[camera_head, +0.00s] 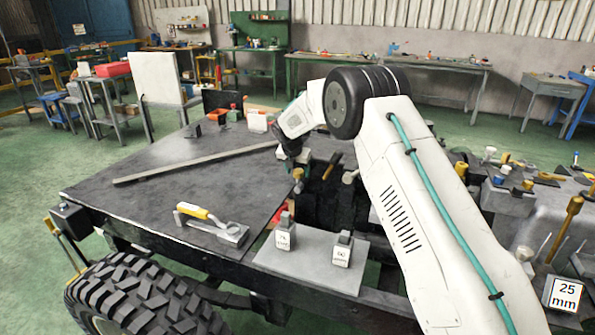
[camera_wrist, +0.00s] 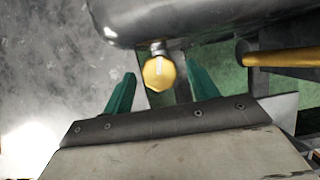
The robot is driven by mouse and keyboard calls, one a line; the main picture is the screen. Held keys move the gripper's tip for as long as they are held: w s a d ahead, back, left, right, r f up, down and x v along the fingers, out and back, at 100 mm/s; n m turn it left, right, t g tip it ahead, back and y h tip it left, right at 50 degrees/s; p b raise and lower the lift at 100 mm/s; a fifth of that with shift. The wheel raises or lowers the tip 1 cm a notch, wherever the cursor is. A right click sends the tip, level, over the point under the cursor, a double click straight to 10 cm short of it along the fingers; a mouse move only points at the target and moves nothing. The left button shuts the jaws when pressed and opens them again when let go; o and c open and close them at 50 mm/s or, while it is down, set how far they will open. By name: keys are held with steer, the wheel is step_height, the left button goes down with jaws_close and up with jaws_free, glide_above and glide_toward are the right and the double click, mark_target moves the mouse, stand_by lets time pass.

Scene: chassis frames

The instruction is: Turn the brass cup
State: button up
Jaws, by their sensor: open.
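In the wrist view, a round brass-coloured cup (camera_wrist: 159,74) with a small pale mark on its face sits on a short metal neck below a grey rounded metal body (camera_wrist: 190,18). My gripper (camera_wrist: 160,67) is open, with one teal finger on each side of the cup in the picture. A gap shows between the cup and each finger, and I see no contact. How deep the cup lies between the fingers I cannot tell. In the head view, a small brass piece (camera_head: 298,174), likely the same cup, shows just below my wrist; the fingers are hard to make out there.
A yellow bar (camera_wrist: 285,58) lies close on the right in the wrist view. In the head view, a yellow-handled tool (camera_head: 331,165) stands right of the wrist. A long metal bar (camera_head: 195,163) and a yellow-handled clamp (camera_head: 212,222) lie on the dark panel (camera_head: 130,205). Two labelled blocks (camera_head: 285,235) (camera_head: 342,250) stand in front.

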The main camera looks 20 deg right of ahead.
steer(key=c, duration=1)
steer(key=shift+m, duration=0.3)
steer(key=m+h, duration=0.1)
steer(key=m, duration=0.1)
steer(key=shift+w+a+m+g, duration=0.1)
steer(key=shift+a+m+g, duration=0.05)
steer(key=shift+m+g, duration=0.25)
steer(key=shift+w+m+g, duration=0.15)
steer(key=shift+m+g, duration=0.65)
steer(key=shift+m, duration=1.3)
steer(key=shift+a, duration=0.1)
steer(key=o, duration=1)
steer(key=shift+r, duration=0.1)
